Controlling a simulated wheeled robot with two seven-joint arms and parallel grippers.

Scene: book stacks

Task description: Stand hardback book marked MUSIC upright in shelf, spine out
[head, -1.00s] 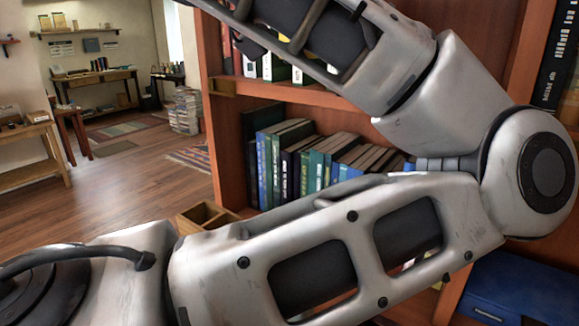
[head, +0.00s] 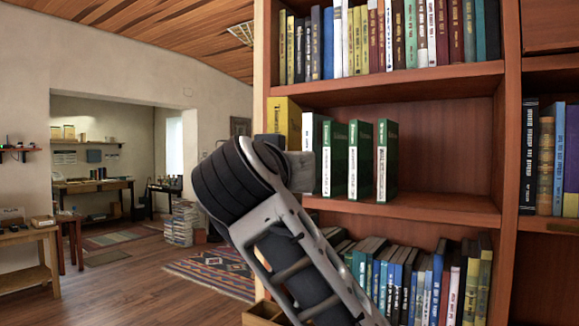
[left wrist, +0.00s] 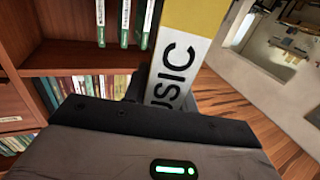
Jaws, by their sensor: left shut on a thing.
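The hardback book marked MUSIC (left wrist: 182,58) is yellow with a white band, and part of the word shows in the left wrist view. In the head view its yellow upper part (head: 284,116) rises upright behind my left wrist, at the left end of the middle shelf. My left gripper (left wrist: 136,88) is shut on this book; in the head view the fingers are mostly hidden behind the wrist. The shelf (head: 450,204) has an open bay right of several standing green-and-white books (head: 387,160). How deep the held book is relative to the shelf cannot be told. My right gripper is not in view.
Full rows of books stand on the shelf above (head: 400,40) and the shelf below (head: 440,285). A wooden upright (head: 511,130) bounds the bay on the right. Open floor (head: 130,275) lies left of the bookcase.

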